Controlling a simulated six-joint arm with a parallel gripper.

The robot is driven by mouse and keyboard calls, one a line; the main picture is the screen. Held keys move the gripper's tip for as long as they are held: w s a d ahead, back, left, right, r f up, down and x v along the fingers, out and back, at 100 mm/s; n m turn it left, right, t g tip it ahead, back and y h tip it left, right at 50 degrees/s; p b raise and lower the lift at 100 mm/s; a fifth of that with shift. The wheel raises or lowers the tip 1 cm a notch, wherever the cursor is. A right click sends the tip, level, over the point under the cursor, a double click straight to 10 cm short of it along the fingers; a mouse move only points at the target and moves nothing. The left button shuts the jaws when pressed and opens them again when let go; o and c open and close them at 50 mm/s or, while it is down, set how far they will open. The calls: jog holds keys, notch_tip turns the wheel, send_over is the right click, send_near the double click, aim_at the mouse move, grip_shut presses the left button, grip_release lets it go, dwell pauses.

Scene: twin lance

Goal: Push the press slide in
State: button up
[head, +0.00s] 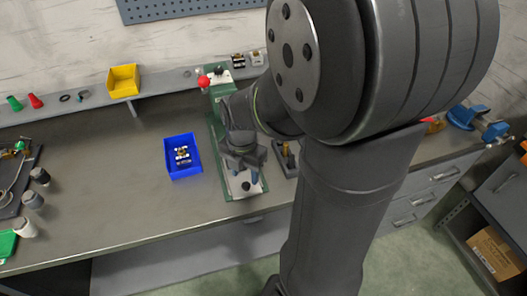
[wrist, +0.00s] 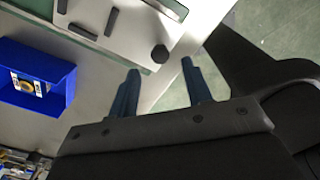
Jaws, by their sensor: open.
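The green press (head: 215,125) stands on the bench with a red ball knob (head: 204,82) near its top. Its pale slide plate (head: 236,188) lies at the front of the green base and carries a dark knob (head: 246,186). The wrist view shows the pale plate (wrist: 130,50) and the dark knob (wrist: 159,54) close up. My gripper (head: 245,160) is over the press base, and part of the press is hidden behind it. In the wrist view my gripper (wrist: 159,75) is open and empty. The knob appears between and beyond its two blue-grey fingertips; contact cannot be told.
A blue bin (head: 171,170) with small parts stands left of the press; its wall also shows in the wrist view (wrist: 28,60). A dark fixture (head: 287,155) stands close to the right. A shelf with a yellow bin (head: 124,80) runs behind. The bench front edge is near.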

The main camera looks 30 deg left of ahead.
aim_at(246, 185)
jog(key=shift+f, duration=2.1)
grip_shut()
